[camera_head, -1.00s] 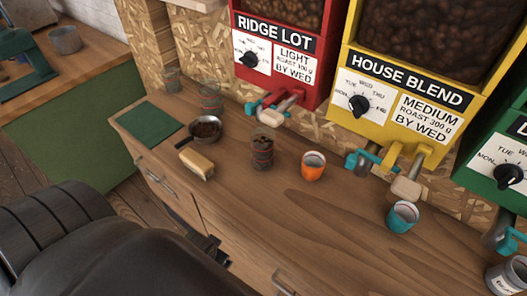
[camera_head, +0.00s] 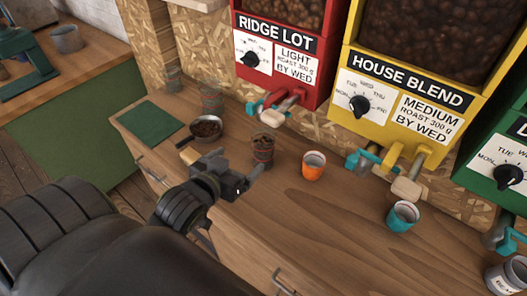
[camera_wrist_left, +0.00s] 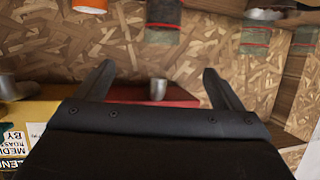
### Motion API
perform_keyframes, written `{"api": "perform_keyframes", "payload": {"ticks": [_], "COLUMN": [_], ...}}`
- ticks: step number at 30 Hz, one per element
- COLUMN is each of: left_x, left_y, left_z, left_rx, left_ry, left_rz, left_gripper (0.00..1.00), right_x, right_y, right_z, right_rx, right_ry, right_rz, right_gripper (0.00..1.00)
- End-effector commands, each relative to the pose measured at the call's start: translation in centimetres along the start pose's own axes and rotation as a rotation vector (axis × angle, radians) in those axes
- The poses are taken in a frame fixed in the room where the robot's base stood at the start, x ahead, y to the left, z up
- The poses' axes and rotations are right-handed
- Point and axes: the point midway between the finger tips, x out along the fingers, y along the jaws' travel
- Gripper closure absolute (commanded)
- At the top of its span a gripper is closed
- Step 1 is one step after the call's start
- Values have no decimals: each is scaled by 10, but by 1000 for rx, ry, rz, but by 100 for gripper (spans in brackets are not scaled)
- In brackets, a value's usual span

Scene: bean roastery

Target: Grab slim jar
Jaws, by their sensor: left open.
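A glass jar of dark beans with reddish bands (camera_head: 263,150) stands on the wooden counter, left of the orange cup. It also shows blurred at the top of the left wrist view (camera_wrist_left: 163,18). A second banded glass jar (camera_head: 211,99) stands farther back, also in the left wrist view (camera_wrist_left: 256,36). A third glass jar (camera_head: 173,79) is at the back left. I cannot tell for certain which is the slim one. My left gripper (camera_head: 241,167) is open and empty, just in front and left of the bean jar, apart from it. My right gripper is not in view.
The orange cup (camera_head: 314,166) and a teal cup (camera_head: 403,216) stand to the right. A pan of beans (camera_head: 206,128) and a green mat (camera_head: 150,122) lie left. Dispensers with spouts (camera_head: 275,103) overhang the back.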

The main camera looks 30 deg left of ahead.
Motion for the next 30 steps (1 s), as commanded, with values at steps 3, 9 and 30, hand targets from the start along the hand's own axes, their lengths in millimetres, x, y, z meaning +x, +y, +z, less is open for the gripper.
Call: {"api": "perform_keyframes", "payload": {"ticks": [3,9,30], "left_x": [11,46,126], "left_y": [1,1,0], "left_z": [-6,-7,-7], "left_rx": [-3,-4,-3], "left_ry": [21,18,16], "left_rz": [6,5,5], "left_gripper": [11,11,11], "right_x": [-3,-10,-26], "right_y": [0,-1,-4], "right_z": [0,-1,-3], "right_rx": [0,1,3], "right_ry": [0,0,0], "right_rz": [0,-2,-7], "right_gripper": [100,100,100]}}
